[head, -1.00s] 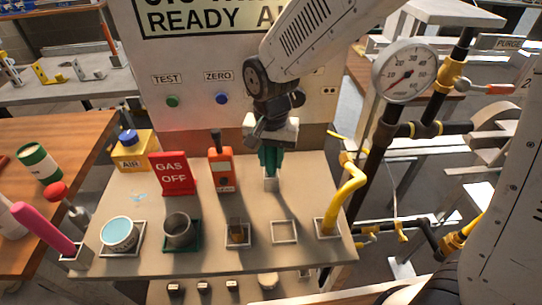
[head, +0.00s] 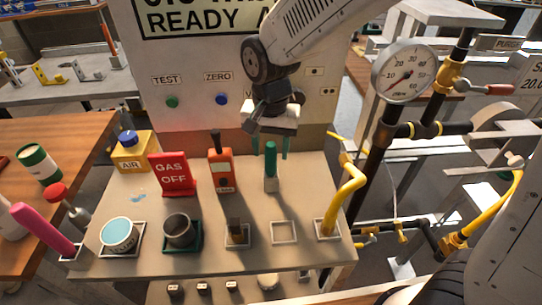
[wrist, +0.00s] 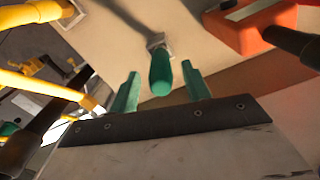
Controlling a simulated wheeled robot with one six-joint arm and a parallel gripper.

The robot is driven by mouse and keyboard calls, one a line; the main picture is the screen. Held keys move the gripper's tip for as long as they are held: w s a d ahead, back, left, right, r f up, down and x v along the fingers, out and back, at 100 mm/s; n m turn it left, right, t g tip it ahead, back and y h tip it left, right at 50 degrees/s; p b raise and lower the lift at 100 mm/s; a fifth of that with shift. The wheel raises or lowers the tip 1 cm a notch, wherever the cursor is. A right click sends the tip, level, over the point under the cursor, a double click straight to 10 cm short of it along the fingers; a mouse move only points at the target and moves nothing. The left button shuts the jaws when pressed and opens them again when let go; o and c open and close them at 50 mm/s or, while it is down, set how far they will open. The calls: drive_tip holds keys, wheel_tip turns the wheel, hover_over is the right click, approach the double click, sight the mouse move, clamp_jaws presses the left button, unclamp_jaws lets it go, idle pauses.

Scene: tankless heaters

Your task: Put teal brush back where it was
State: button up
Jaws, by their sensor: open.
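The teal brush (head: 271,163) stands upright in a small white square holder (head: 271,186) at the back right of the beige table. In the wrist view its green handle (wrist: 160,72) points toward the camera, between and beyond the fingertips.
An orange meter (head: 221,170) and a red GAS OFF sign (head: 172,175) stand left of the brush. A yellow bent pipe (head: 347,195) stands to its right. An empty square holder (head: 284,232), a brown-tipped tool (head: 237,231) and cups (head: 119,233) line the front edge.

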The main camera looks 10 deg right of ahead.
wheel_tip(320, 180, up, 9)
drive_tip(key=shift+f, duration=0.15)
